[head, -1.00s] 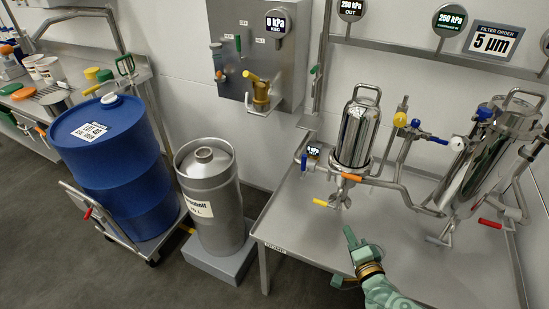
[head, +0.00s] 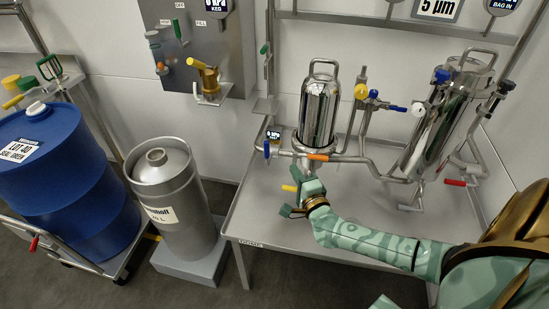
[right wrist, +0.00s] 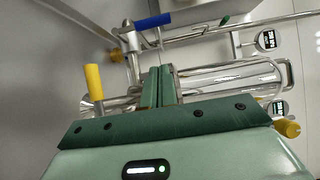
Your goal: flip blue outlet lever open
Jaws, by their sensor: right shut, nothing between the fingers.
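A blue lever (head: 267,149) hangs down on the valve at the left end of the filter pipe, by a small kPa gauge (head: 274,134). A blue lever also shows upper centre in the right wrist view (right wrist: 153,21), pointing sideways. My right gripper (head: 302,172) is shut and empty below the steel filter housing (head: 318,105), right of and below the blue lever, apart from it. Its shut fingers (right wrist: 159,86) show in the right wrist view, with a yellow lever (right wrist: 94,82) to their left. My left gripper is not in view.
A yellow lever (head: 289,188) and an orange lever (head: 318,157) lie close to my right gripper. Another blue lever (head: 397,108) sits right of the filter. A second filter housing (head: 432,130) stands further right. The front left of the steel table (head: 262,215) is clear.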

